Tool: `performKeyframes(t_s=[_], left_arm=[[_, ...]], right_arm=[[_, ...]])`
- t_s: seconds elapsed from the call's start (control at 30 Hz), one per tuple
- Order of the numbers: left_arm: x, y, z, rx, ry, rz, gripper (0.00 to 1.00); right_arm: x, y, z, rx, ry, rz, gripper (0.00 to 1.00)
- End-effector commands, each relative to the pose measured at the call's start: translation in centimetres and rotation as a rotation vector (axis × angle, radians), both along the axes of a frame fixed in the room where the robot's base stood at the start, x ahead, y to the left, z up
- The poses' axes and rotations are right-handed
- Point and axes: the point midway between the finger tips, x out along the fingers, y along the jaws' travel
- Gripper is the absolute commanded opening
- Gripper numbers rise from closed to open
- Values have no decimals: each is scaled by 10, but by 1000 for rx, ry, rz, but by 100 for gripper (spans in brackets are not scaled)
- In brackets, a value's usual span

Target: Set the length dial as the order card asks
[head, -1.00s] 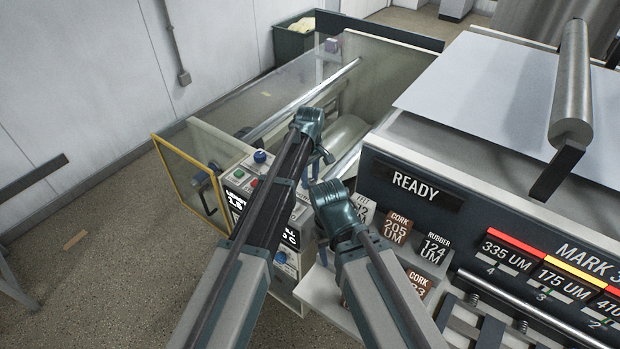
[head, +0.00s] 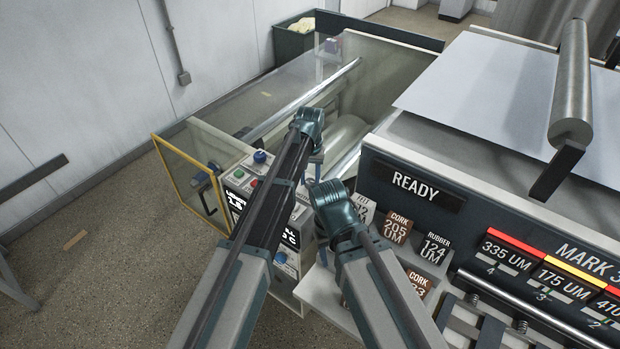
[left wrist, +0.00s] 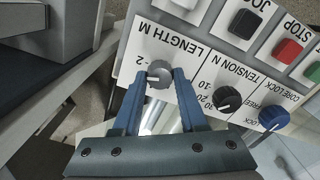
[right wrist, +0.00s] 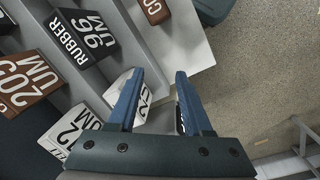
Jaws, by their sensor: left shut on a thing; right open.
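The grey length dial (left wrist: 159,72) sits on the white control panel (left wrist: 195,62) beside the printed words LENGTH M in the left wrist view. My left gripper (left wrist: 157,84) has its two blue fingers closed on either side of the dial. In the head view the left gripper's fingers (head: 316,160) show only partly below the wrist. A dark display (head: 237,203) reads LENGTH with what looks like 1.5, partly covered by my left arm. My right gripper (right wrist: 158,88) is open and empty above the sample shelf. I cannot make out an order card.
Beside the dial are a black tension knob (left wrist: 227,98), a blue core lock knob (left wrist: 273,117) and a red stop button (left wrist: 288,52). Sample blocks, such as RUBBER 96 UM (right wrist: 84,36), stand near my right gripper. The machine's screen (head: 413,187) reads READY.

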Motion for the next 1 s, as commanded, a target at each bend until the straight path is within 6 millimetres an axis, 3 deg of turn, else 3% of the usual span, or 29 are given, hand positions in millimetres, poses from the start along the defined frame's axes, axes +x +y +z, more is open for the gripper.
performKeyframes(t_s=[0.4,1.0], left_arm=[[0,0,0,0,0,-239,0],[0,0,0,0,1,-303,0]], right_arm=[[0,0,0,0,0,0,50],[0,0,0,0,0,0,50]])
